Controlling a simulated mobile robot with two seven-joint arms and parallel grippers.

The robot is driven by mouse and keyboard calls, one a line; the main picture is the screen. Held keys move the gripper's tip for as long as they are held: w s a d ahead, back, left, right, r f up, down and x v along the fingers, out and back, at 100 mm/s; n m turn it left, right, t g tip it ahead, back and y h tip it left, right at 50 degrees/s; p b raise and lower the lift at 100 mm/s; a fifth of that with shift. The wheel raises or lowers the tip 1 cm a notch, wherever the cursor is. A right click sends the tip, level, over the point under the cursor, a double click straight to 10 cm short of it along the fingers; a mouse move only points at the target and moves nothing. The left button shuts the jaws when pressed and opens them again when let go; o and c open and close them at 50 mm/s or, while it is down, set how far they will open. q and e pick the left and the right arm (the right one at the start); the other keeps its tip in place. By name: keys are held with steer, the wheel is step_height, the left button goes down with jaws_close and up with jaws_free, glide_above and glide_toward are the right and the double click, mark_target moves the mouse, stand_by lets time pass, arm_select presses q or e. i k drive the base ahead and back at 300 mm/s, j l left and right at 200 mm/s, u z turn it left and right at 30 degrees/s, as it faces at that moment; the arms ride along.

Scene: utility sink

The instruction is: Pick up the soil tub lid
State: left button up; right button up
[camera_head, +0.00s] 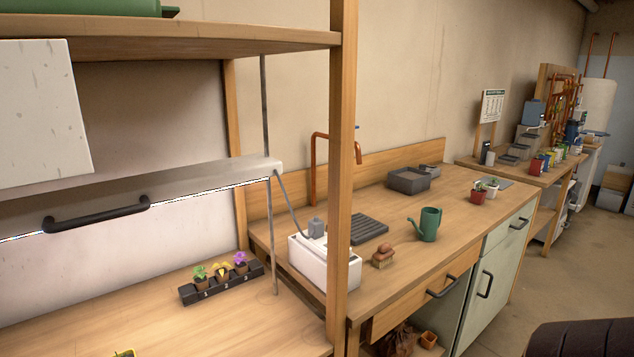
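I cannot make out a soil tub lid for certain in the head view. A green object (82,7) with a flat rim lies on the upper wooden shelf at the top left, cut off by the frame; I cannot tell if it is a tub, a lid or something else. A dark grey open box (408,181) stands at the back of the wooden counter. Neither of my grippers is in view.
A wooden post (341,180) stands between me and the counter (470,215). On the counter are a white box (323,262), a black ribbed tray (362,229) and a green watering can (429,224). A black planter (222,281) sits at left. Open floor (560,270) lies at right.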

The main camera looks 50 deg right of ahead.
mark_target(503, 184)
steer(key=z, duration=2.15)
